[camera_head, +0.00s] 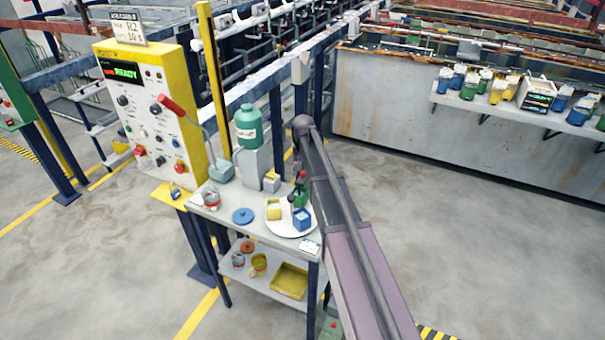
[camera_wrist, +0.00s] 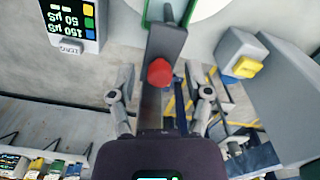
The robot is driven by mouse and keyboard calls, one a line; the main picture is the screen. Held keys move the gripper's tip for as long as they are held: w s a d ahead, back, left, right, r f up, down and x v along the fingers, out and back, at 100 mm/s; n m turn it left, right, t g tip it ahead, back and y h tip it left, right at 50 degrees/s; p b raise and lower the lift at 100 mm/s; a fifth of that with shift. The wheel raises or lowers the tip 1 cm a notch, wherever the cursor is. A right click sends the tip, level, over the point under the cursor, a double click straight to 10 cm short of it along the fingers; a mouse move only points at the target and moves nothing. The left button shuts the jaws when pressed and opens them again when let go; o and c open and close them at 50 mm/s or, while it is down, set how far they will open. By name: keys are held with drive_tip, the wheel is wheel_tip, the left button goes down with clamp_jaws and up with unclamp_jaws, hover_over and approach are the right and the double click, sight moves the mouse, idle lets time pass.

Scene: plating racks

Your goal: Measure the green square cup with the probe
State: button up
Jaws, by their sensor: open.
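On the cart top, a white round plate (camera_head: 280,228) bears a yellow cup (camera_head: 273,210) and a blue square cup (camera_head: 302,218). A green cup (camera_head: 300,197) shows behind the blue one, partly hidden; its shape is unclear. My gripper (camera_wrist: 163,95) is open. Between its fingers stands a dark grey upright piece with a red button (camera_wrist: 159,72), possibly the probe; I cannot tell whether the fingers touch it. A meter (camera_wrist: 72,20) with a lit display appears upside down at upper left.
A blue round lid (camera_head: 243,215) and a red-marked cup (camera_head: 211,201) lie left of the plate. A yellow tray (camera_head: 289,281) is on the lower shelf. Open floor lies to the right.

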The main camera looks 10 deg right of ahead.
clamp_jaws()
drive_tip(key=shift+r, duration=0.15)
wheel_tip(320, 180, up, 4)
drive_tip(key=p, duration=0.4)
drive_tip(key=shift+w, duration=0.1)
unclamp_jaws()
